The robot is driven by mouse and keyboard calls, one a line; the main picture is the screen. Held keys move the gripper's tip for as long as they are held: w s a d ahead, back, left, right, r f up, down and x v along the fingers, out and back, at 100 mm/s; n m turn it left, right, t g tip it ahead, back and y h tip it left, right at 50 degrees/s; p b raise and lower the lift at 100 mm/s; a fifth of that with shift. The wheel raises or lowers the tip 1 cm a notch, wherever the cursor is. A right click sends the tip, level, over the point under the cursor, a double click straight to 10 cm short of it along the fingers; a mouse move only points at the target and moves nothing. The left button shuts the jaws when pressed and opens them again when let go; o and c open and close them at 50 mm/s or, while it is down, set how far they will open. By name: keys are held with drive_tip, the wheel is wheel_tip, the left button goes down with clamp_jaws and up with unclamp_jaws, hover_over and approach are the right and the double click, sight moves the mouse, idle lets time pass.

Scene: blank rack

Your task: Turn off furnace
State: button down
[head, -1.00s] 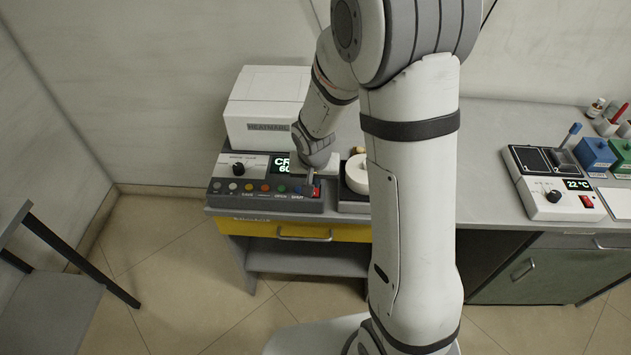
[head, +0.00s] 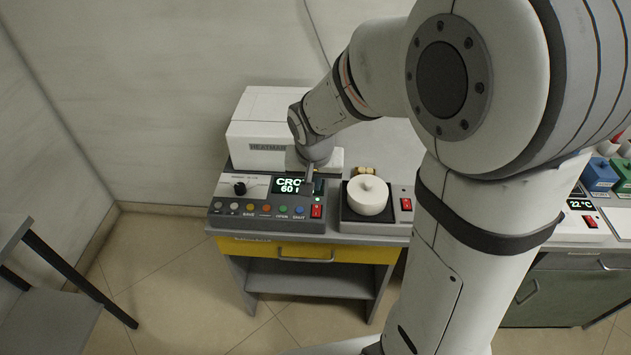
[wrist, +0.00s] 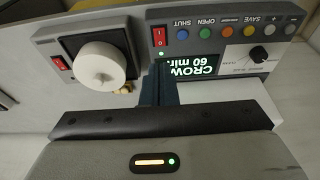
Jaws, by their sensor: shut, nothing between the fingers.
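The switch also shows in the wrist view (wrist: 159,36). My gripper (head: 309,182) is shut and empty, pointing down above the panel, just behind the switch and partly covering the display. In the wrist view its dark fingers (wrist: 158,82) appear apart from the switch.
Right of the panel stands a hot plate (head: 352,219) with a white lidded pot (head: 368,195) and its own red switch (head: 406,204). Another device with a "22 °C" display (head: 580,204) is farther right, partly behind my arm. A dark-legged table (head: 45,310) stands at left.

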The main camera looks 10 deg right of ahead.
sight(317, 206)
drive_tip(key=shift+f+b, duration=0.1)
drive_tip(key=shift+b, duration=0.2)
drive_tip(key=shift+w+d+r+t+b, duration=0.15)
drive_tip(key=shift+w+r+t+b, duration=0.3)
drive_tip(key=shift+b, duration=1.4)
drive_tip(key=shift+w+f, duration=0.1)
drive_tip(key=shift+f, duration=0.05)
drive_tip(key=x, duration=1.3)
drive_tip(key=shift+s+d, duration=0.1)
drive_tip(key=shift+s, duration=0.2)
drive_tip(key=shift+w+f, duration=0.1)
drive_tip(key=shift+f, duration=0.45)
drive_tip(key=shift+f, duration=0.1)
